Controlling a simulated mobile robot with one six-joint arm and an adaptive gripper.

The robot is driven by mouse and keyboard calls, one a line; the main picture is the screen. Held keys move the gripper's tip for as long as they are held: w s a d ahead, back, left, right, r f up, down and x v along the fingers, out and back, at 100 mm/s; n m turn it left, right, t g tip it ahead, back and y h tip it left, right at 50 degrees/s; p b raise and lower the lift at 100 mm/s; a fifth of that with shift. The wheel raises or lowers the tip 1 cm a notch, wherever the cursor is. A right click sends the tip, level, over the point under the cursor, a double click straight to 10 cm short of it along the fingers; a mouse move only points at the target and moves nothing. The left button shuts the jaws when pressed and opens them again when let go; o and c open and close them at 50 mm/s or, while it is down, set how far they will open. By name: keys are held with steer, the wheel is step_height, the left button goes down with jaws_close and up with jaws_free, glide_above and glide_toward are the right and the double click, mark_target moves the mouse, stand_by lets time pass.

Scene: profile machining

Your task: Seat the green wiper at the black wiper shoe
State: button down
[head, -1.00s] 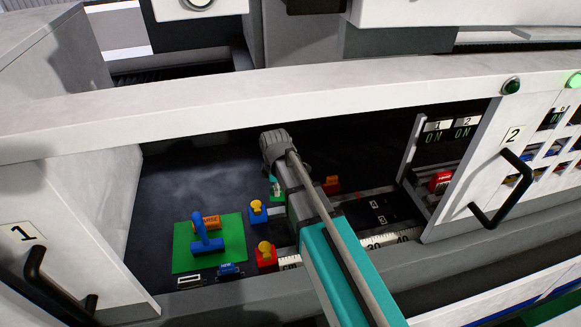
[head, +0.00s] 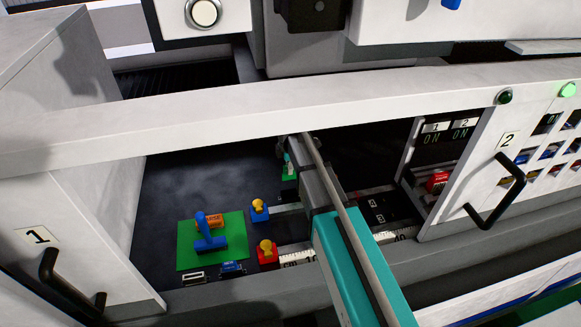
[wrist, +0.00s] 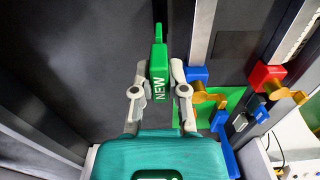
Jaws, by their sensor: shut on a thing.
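The green wiper (wrist: 159,65), marked NEW, is between the fingers of my gripper (wrist: 160,95) in the wrist view. My gripper is shut on it, and its narrow end points up in that picture, over dark floor. In the head view the green wiper (head: 289,168) shows just left of my arm, behind the blue block. The jaws there are mostly hidden by my arm. I cannot surely make out the black wiper shoe. A flat dark patch (wrist: 236,45) lies beside the rail in the wrist view, apart from the wiper.
A blue block (head: 259,212) and a red block (head: 267,256), each with a yellow knob, stand left of my arm. A green mat (head: 188,255) holds a blue handled tool (head: 209,236). The bay's front beam (head: 200,120) crosses above. Dark floor at the back left is clear.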

mark_target(289, 178)
steer(key=shift+f, duration=0.2)
steer(key=shift+f+b, duration=2.3)
steer(key=shift+b, duration=0.2)
steer(key=shift+d+f+b, duration=0.1)
steer(key=shift+f+b, duration=1.85)
stand_by(0.3)
steer(key=c, duration=0.6)
jaws_free()
steer(key=shift+r, duration=0.2)
step_height(289, 178, up, 8)
steer(key=p, duration=0.9)
steer(key=shift+r, duration=0.25)
